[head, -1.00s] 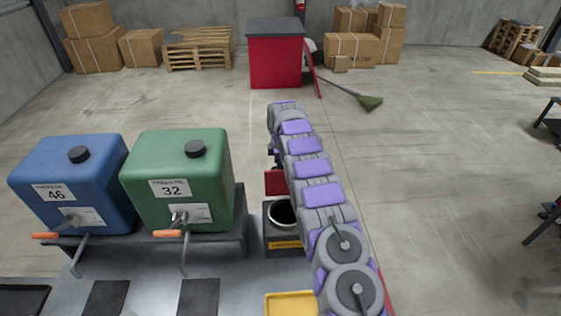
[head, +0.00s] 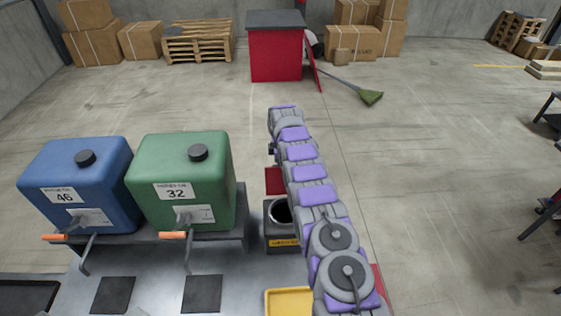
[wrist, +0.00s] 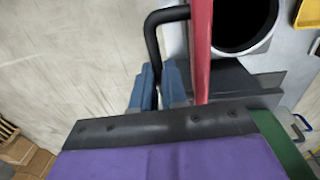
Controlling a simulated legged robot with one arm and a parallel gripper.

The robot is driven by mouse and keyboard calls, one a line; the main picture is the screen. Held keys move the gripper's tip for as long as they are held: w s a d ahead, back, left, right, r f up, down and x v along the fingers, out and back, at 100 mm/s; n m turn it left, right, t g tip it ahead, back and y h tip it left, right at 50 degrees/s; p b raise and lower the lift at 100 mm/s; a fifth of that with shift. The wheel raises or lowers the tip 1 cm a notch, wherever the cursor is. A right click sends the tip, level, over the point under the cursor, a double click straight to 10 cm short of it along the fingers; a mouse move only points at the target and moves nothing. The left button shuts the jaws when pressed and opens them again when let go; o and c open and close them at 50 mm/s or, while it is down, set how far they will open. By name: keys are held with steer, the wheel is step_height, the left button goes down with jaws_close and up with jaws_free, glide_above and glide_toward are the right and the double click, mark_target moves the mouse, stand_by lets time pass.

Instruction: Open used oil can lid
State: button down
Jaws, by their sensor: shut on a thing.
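The used oil can (head: 283,243) is a dark box with a yellow label and a round black opening, partly hidden behind my arm in the head view. In the wrist view its opening (wrist: 245,18) shows at the top right, uncovered. The red lid (wrist: 202,50) stands raised beside the opening, seen nearly edge-on; a piece of the lid (head: 275,180) shows behind the can in the head view. A black bent handle (wrist: 152,40) is at the lid's left. My gripper (wrist: 160,88) has its blue fingers shut on this handle. In the head view my arm hides the gripper's fingers.
A blue tank (head: 75,185) and a green tank (head: 185,185) with orange-handled taps stand left of the can. A yellow tray (head: 288,302) lies in front of the can. A red cabinet (head: 276,52), a broom (head: 370,97) and boxes stand far back, with open floor between.

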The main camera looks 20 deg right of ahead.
steer(key=shift+s+f, duration=0.1)
steer(key=shift+f, duration=0.1)
steer(key=shift+a, duration=0.1)
steer(key=shift+w+p, duration=0.3)
steer(key=shift+w+r, duration=0.2)
steer(key=c, duration=1.2)
jaws_free()
steer(key=shift+o, duration=0.2)
step_height(320, 180, up, 12)
steer(key=p, duration=0.6)
steer(key=shift+s, duration=0.2)
